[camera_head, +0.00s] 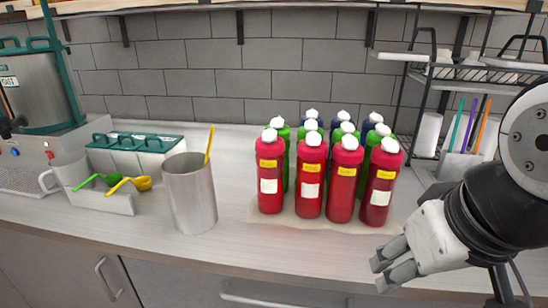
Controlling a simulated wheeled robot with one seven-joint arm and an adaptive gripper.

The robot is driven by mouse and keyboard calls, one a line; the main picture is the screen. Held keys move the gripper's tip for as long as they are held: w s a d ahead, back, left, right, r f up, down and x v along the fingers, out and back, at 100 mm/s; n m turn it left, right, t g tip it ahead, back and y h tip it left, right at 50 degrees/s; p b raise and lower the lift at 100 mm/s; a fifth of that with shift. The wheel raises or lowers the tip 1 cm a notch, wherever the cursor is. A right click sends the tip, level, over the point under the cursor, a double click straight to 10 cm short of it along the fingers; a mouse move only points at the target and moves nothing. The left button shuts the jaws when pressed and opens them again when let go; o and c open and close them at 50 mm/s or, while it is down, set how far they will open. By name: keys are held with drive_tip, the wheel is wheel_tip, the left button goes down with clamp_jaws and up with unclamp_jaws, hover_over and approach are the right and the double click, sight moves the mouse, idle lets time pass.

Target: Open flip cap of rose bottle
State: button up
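Several red bottles stand upright in a front row: the far left one (270,180), the second (310,182), the third (343,186) and the far right one (380,187). The caps look closed. The label print is too small to read, so I cannot tell which is rose. Green bottles (286,158) and blue bottles (371,123) stand behind, partly hidden. My gripper (379,276) is at the lower right, in front of the counter edge, apart from the bottles. Its fingers are spread and empty.
A metal cup (190,195) with a yellow stick stands left of the bottles. Farther left are a tray with spoons (105,198), a teal-lidded container (137,143) and a steel machine (35,85). A black rack (440,80) stands at right. Counter between cup and bottles is clear.

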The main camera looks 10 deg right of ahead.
drive_tip(key=shift+w+d+f, duration=0.1)
drive_tip(key=shift+d, duration=0.05)
drive_tip(key=c, duration=0.8)
drive_tip(key=w+d+n+h, duration=0.1)
drive_tip(key=n, duration=0.1)
drive_tip(key=w+d+n+h+b, duration=0.1)
drive_tip(key=n, duration=0.1)
drive_tip(key=w+d+f+n+h, duration=0.1)
drive_tip(key=shift+w+d+n, duration=0.2)
drive_tip(key=shift+w+n, duration=0.15)
drive_tip(key=shift+n, duration=0.05)
clamp_jaws()
drive_tip(key=n+t+b, duration=0.5)
drive_tip(key=n+t, duration=0.4)
drive_tip(key=n, duration=1.8)
approach(311, 156)
drive_tip(key=shift+n, duration=0.3)
drive_tip(key=b+x, duration=0.2)
drive_tip(key=x, duration=0.4)
drive_tip(key=shift+w+f, duration=0.2)
drive_tip(key=shift+w, duration=0.15)
